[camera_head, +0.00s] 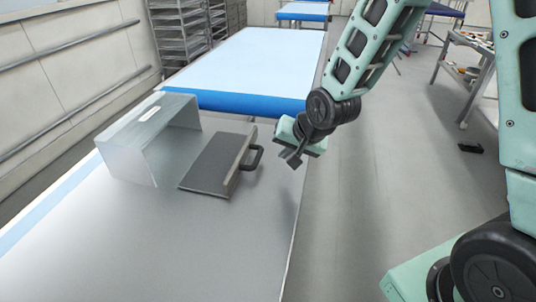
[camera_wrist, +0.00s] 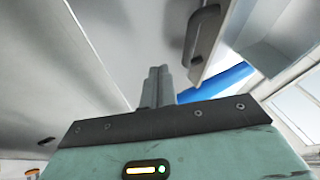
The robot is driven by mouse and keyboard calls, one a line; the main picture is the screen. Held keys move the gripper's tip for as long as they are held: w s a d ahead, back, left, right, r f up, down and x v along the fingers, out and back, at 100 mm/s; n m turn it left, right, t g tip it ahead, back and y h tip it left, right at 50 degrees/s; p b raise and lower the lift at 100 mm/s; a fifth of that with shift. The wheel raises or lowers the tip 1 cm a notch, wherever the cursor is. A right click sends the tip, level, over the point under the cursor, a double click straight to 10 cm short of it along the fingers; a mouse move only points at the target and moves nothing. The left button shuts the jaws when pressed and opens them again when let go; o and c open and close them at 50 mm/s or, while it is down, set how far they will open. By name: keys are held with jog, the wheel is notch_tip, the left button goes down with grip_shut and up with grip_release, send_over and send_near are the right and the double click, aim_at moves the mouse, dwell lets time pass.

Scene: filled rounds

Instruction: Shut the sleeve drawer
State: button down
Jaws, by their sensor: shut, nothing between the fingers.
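The sleeve is a grey metal box (camera_head: 150,140) open on its right side, standing on the near table. Its drawer (camera_head: 212,165), a dark flat tray with an upright front panel, sticks out to the right. A dark loop handle (camera_head: 252,158) is on the front panel. The handle also shows at the top of the wrist view (camera_wrist: 205,35). My gripper (camera_head: 293,162) is shut and empty. It is to the right of the handle, apart from it, near the table's right edge. The shut fingers show in the wrist view (camera_wrist: 157,85).
The near table (camera_head: 200,250) is clear in front of the sleeve. A blue and white conveyor or table (camera_head: 250,65) stands behind it. Metal racks (camera_head: 180,40) are at the back left. Open floor (camera_head: 390,170) lies to the right, with a workbench (camera_head: 470,65) beyond.

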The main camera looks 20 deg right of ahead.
jog(key=shift+w+a+f+p, duration=0.6)
jog(key=shift+w+a+f, duration=0.3)
jog(key=shift+w+a, duration=0.15)
jog(key=shift+w+a+f+p, duration=0.3)
jog(key=shift+w+a, duration=0.2)
jog(key=shift+a, duration=0.3)
jog(key=p, duration=0.3)
send_over(203, 157)
jog(key=shift+s+d, duration=0.15)
jog(key=shift+s, duration=0.1)
jog(key=shift+w+a+r, duration=0.1)
jog(key=shift+w+a, duration=0.05)
jog(key=shift+a, duration=0.05)
